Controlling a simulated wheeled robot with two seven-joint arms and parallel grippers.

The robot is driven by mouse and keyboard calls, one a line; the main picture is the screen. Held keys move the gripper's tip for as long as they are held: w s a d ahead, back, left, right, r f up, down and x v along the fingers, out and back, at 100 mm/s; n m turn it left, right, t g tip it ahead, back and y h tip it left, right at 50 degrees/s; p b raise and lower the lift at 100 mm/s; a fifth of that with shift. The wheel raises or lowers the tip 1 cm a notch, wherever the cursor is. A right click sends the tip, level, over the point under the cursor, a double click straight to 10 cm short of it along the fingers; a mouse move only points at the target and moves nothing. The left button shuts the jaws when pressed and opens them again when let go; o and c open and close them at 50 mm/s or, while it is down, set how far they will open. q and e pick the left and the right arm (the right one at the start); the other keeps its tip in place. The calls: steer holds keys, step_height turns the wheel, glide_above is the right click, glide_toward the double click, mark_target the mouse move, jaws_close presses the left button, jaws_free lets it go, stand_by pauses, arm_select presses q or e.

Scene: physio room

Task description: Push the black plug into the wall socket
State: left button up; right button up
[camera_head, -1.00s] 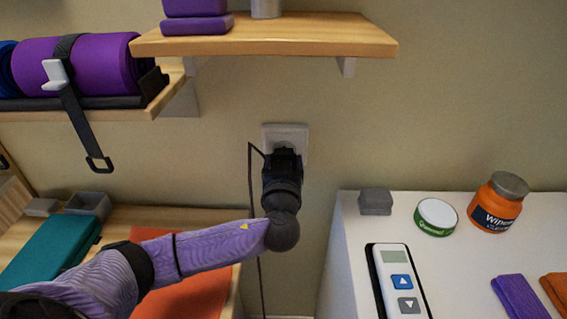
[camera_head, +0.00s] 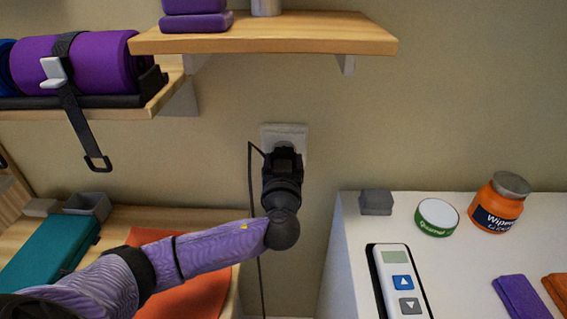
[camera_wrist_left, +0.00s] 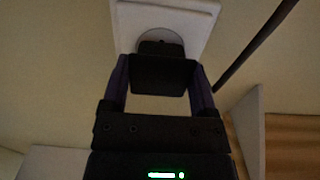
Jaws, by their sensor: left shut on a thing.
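The white wall socket (camera_head: 298,134) is on the wall, partly hidden behind my left gripper (camera_head: 284,160). It also shows in the left wrist view (camera_wrist_left: 195,22), with its round recess partly covered by the black plug (camera_wrist_left: 160,72). My left gripper (camera_wrist_left: 160,80) is shut on the plug, one finger on each side of it. The plug is in front of the socket, its front end over the recess; how deep it sits I cannot tell. Its black cord (camera_head: 251,185) loops beside the gripper and hangs down the wall. My right gripper is not in view.
A wooden shelf (camera_head: 290,42) juts out above the socket. Another shelf at left carries a purple roll (camera_head: 105,62) and a hanging strap (camera_head: 82,130). A white cabinet (camera_head: 465,262) at right holds a remote (camera_head: 398,275), a green tin (camera_head: 437,217) and an orange jar (camera_head: 496,207).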

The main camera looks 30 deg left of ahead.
arm_select(q)
steer(key=shift+w+a, duration=0.2)
steer(key=shift+w, duration=0.1)
steer(key=o, duration=1)
steer(key=shift+o, duration=0.2)
steer(key=shift+s, duration=0.1)
steer(key=p+v, duration=0.1)
steer(key=v, duration=0.8)
steer(key=shift+s+d, duration=0.2)
steer(key=shift+s, duration=0.15)
